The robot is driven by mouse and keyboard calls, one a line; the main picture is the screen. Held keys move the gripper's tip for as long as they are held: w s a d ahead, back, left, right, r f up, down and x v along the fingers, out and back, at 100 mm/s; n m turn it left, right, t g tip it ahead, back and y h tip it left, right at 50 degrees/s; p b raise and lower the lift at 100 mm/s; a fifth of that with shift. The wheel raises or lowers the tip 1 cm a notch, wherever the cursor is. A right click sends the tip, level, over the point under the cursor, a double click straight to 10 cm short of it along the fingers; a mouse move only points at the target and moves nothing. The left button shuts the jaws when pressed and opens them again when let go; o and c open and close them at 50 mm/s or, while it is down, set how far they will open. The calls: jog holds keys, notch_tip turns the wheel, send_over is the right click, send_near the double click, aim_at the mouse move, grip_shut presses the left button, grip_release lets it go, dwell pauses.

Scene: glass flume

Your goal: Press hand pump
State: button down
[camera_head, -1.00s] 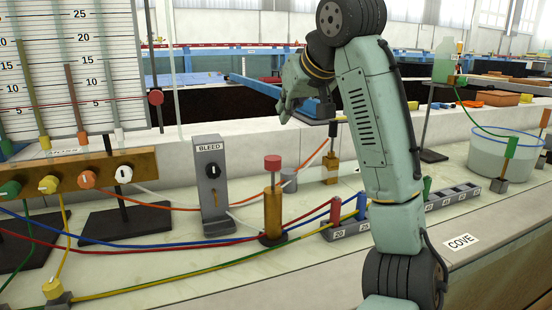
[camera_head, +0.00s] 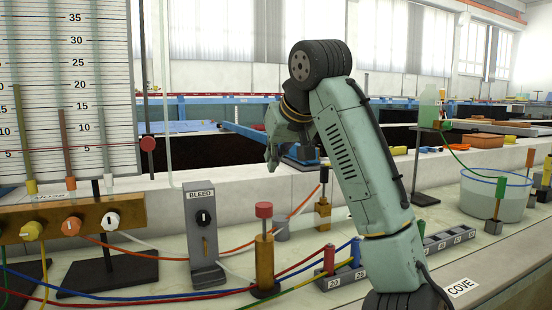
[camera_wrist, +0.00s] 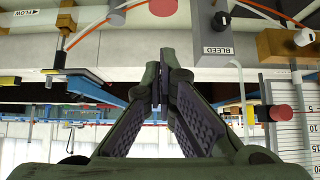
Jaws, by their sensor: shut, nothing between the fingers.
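The hand pump is a brass cylinder (camera_head: 264,262) with a red round cap (camera_head: 264,210) on a short rod, upright on the pale counter in the head view. In the wrist view, which is upside down, a red disc (camera_wrist: 163,6) at the top edge looks like this cap. My gripper (camera_head: 272,160) hangs above and just behind the cap in the head view, apart from it. In the wrist view my gripper (camera_wrist: 160,62) has its two dark padded fingers meeting at the tips, with nothing between them.
Left of the pump stands the grey BLEED box (camera_head: 204,235). A brass valve bar (camera_head: 75,218) lies further left before the tube board (camera_head: 70,90). Coloured hoses cross the counter. A numbered grey rack (camera_head: 340,277) and a clear tub (camera_head: 496,195) are to the right.

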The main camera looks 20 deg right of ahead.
send_over(267, 206)
jog(key=f, duration=0.4)
jog(key=shift+s+f, duration=0.1)
jog(key=shift+s, duration=0.15)
jog(key=f, duration=0.3)
jog(key=shift+w+d+f, duration=0.1)
jog(key=shift+w+f, duration=0.1)
jog(key=shift+f, duration=0.5)
jog(key=shift+w, duration=0.1)
